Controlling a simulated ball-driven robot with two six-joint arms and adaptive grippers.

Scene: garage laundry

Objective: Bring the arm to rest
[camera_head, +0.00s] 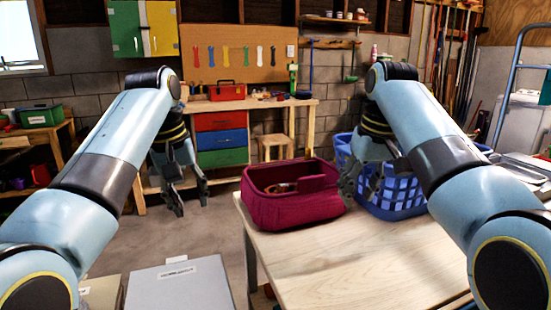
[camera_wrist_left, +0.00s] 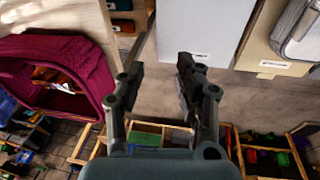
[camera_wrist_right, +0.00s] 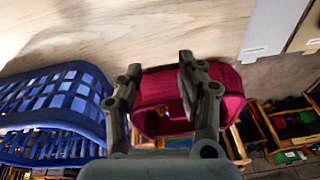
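My left gripper (camera_head: 188,196) hangs over the floor gap to the left of the wooden table in the head view. In the left wrist view its two fingers (camera_wrist_left: 158,85) are apart with nothing between them. My right gripper (camera_head: 358,185) is above the table, in front of the blue laundry basket. In the right wrist view its fingers (camera_wrist_right: 158,80) are apart, with a dark red fabric bin (camera_wrist_right: 163,88) behind the gap. Nothing is held in either gripper.
The red bin (camera_head: 292,208) with some items inside stands on the wooden table (camera_head: 370,265). The blue basket (camera_head: 395,195) is behind my right gripper. A grey box (camera_head: 180,285) is at lower left. The table's front middle is clear.

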